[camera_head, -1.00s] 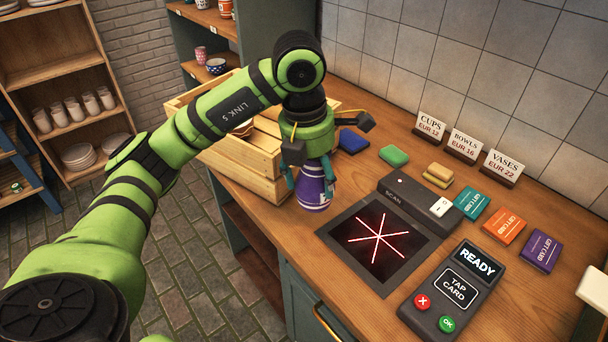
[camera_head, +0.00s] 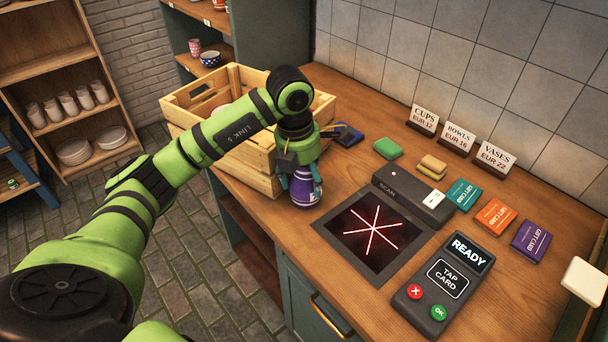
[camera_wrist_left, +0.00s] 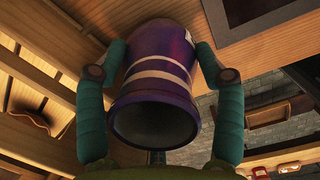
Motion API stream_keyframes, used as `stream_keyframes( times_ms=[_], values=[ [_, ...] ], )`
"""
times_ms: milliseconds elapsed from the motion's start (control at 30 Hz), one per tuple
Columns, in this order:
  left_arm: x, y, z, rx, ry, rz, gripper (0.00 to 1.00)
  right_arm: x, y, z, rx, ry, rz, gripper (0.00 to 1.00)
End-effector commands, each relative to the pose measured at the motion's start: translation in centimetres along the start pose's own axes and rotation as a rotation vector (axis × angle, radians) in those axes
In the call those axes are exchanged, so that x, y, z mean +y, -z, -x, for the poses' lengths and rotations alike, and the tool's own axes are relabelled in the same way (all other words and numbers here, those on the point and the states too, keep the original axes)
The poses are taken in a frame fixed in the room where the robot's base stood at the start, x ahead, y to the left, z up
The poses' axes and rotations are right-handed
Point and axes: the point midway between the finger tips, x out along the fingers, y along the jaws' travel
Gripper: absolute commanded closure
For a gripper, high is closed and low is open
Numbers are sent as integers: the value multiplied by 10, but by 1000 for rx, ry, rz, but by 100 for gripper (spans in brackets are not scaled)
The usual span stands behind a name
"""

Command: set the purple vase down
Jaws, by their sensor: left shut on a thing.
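The purple vase (camera_head: 306,191) has pale bands and a small white label. It is between the wooden crate and the scanner, at the left side of the counter. My left gripper (camera_head: 304,176) is shut on it from above, with a finger on each side. In the left wrist view the vase (camera_wrist_left: 158,85) shows its dark open mouth toward the camera, between the two teal fingers. Its base is close to the wooden counter (camera_head: 345,178); I cannot tell whether it touches. My right gripper is not in view.
The wooden crate (camera_head: 262,186) stands close to the left of the vase. The scanner plate (camera_head: 323,222) with red lines is close to its right.

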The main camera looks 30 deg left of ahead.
Motion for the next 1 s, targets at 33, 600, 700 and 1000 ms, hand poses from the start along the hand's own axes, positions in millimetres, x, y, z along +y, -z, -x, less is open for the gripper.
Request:
stream_keyframes(
  times_ms=[33,600,700,1000],
  values=[
    [0,0,-2,-2,0,0,88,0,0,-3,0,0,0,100],
    [0,-1,14,-5,-2,1,21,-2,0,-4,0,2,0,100],
    [1,-1,34,-7,-3,0,21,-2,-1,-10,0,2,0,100],
    [1,-1,98,-4,-4,1,21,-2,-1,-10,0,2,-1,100]
  ],
)
